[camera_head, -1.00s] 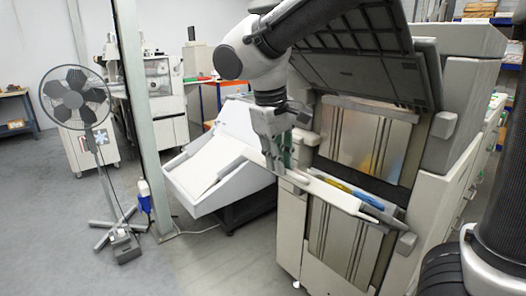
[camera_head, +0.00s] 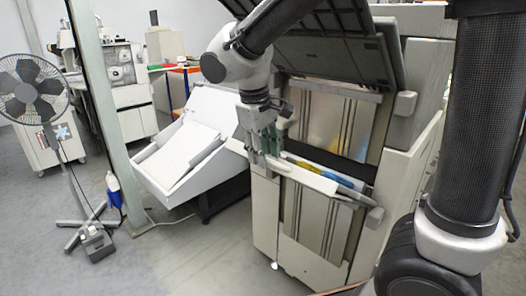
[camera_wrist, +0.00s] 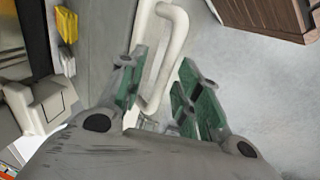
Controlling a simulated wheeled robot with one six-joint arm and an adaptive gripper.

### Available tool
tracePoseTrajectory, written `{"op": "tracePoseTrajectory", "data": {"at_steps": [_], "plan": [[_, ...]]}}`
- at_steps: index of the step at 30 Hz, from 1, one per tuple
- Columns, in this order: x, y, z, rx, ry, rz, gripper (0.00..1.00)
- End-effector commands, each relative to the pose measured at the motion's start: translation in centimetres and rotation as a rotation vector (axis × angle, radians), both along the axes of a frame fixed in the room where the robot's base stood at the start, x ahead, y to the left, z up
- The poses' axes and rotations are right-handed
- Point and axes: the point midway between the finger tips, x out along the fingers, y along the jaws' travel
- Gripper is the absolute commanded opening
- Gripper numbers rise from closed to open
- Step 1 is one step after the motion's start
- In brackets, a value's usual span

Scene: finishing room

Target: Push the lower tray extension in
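My gripper (camera_head: 262,142) points down beside the left end of the long pale ledge (camera_head: 315,180) on the front of the grey-white machine. In the wrist view, my gripper (camera_wrist: 158,88) has its green-lined fingers apart. A white tubular loop (camera_wrist: 178,48) passes between them; it looks like the tray extension, but I cannot tell for certain. The loop lies nearer the left finger, and I cannot tell whether they touch. In the head view the loop cannot be made out.
The machine's dark cover (camera_head: 325,50) stands raised above my gripper. A white sloped tray unit (camera_head: 185,150) stands left of the machine. A fan (camera_head: 32,90) and a grey post (camera_head: 103,110) are farther left. Grey floor (camera_head: 190,255) is open in front.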

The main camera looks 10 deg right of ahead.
Motion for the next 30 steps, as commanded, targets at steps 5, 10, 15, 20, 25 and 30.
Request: {"op": "tracePoseTrajectory", "data": {"at_steps": [5,10,15,20,25,30], "plan": [[-0.1,0.2,0.7,0.001,-0.002,0.0,0.34],[-0.3,0.7,3.7,0.004,-0.004,0.001,0.34],[-0.7,1.3,7.5,0.003,-0.003,0.001,0.34],[-1.0,1.6,10.3,0.002,-0.003,0.0,0.34],[-1.2,1.8,11.6,0.0,0.0,0.0,0.34],[-1.2,1.8,11.8,0.0,0.0,0.0,0.34]]}}
